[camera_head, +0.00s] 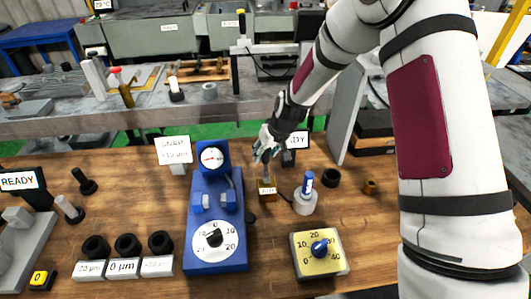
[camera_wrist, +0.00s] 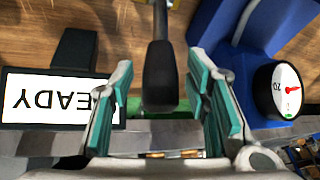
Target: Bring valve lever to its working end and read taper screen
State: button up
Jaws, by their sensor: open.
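The valve lever has a dark handle (camera_wrist: 160,75) that stands between the fingers of my gripper (camera_head: 265,155) in the wrist view. A gap shows on both sides of the handle, so the fingers look apart from it. In the head view the small brass valve (camera_head: 267,188) is on the bench just below my gripper, and the lever's top is hidden by the fingers. My gripper is open. A screen (camera_head: 302,139) is behind my gripper, partly covered. It also shows upside down in the wrist view (camera_wrist: 45,98), reading "READY" with one end covered by a finger.
A blue gauge stand (camera_head: 228,255) is left of the valve. A white-and-blue cylinder (camera_head: 305,200) and a yellow dial box (camera_head: 301,262) are to the right. A white sign (camera_head: 174,150) stands behind. Another "READY" screen (camera_head: 18,181) is at far left.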

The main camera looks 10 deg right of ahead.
jog(key=shift+f, duration=0.1)
grip_shut()
